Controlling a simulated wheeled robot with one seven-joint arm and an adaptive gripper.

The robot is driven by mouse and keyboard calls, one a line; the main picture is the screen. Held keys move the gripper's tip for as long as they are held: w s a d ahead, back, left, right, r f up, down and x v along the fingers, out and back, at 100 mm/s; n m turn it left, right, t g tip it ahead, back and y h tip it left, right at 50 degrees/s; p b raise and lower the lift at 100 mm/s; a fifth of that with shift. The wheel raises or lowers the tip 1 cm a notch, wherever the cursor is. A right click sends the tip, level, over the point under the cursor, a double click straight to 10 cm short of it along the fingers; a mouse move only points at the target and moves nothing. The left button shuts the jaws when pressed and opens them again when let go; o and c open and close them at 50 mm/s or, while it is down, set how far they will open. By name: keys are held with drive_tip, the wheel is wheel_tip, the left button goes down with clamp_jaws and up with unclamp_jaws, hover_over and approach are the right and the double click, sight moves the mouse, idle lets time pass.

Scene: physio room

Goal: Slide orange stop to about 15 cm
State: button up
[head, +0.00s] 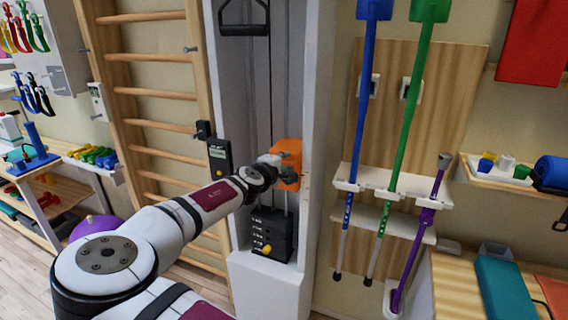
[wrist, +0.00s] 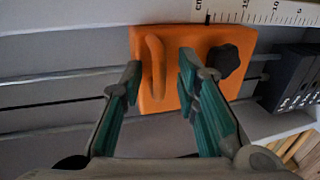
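The orange stop (head: 287,163) sits on the white pulley column, above the black weight stack. In the wrist view the orange stop (wrist: 205,42) fills the upper middle, with an upright orange fin (wrist: 155,65) and a dark knob (wrist: 225,61) on its face. My gripper (head: 273,165) is at the stop in the head view, partly hiding its lower left. In the wrist view my gripper (wrist: 159,76) is open, with teal-padded fingers on either side of the fin. A gap shows on each side of it.
The weight stack (head: 270,234) is below. A handle (head: 244,28) hangs above. A dark display box (head: 219,158) is left of the column. Poles stand right of it.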

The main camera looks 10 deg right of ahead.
clamp_jaws()
wheel_tip(320, 180, down, 5)
drive_tip(key=shift+b, duration=0.45)
unclamp_jaws()
